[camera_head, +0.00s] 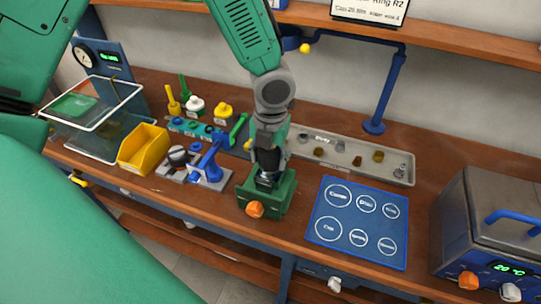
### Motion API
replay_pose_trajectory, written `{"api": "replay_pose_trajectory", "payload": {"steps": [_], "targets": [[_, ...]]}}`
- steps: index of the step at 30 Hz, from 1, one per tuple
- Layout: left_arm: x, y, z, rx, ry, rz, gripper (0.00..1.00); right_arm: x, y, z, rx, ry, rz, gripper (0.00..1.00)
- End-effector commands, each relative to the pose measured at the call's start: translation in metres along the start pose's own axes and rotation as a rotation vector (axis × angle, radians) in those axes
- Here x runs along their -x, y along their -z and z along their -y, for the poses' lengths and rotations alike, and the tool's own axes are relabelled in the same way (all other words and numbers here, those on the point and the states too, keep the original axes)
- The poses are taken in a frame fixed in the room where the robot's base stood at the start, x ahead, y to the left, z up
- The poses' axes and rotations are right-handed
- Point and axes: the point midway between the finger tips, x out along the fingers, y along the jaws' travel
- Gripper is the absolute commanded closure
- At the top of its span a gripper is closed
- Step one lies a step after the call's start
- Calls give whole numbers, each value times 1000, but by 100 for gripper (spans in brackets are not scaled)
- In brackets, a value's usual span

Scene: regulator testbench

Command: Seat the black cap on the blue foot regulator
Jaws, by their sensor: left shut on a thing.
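My left gripper (267,165) points down over the green fixture (284,197) with an orange knob (254,209), near the front of the bench. It is shut on a small dark thing that looks like the black cap, mostly hidden between the fingers. Just below the fingertips a bit of the regulator shows in the top of the fixture, dark and bluish; its blue foot is hardly visible. I cannot tell whether the cap touches the regulator. My right gripper is not in view.
A blue mat (348,230) with white circles lies right of the fixture. A grey tray (398,172) with small parts lies behind it. A yellow bin (143,148) and a blue-handled press (207,168) stand left. A metal oven (490,215) stands far right.

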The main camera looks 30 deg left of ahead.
Motion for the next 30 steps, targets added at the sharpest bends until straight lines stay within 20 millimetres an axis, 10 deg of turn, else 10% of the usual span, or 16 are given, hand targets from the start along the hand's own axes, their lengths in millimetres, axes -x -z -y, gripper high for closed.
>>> {"api": "replay_pose_trajectory", "payload": {"steps": [8, 9, 10, 17, 20, 30], "targets": [[0, 0, 0, 0, 1, 1, 84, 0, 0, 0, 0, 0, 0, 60], [0, 0, 0, 0, 1, 1, 40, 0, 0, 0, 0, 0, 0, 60], [0, 0, 0, 0, 1, 1, 29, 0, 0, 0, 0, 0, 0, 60], [0, 0, 0, 0, 1, 0, 29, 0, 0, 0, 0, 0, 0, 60], [0, 0, 0, 0, 1, 0, 9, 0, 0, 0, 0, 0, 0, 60], [4, 0, 0, 0, 1, 0, 9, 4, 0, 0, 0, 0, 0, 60]]}}
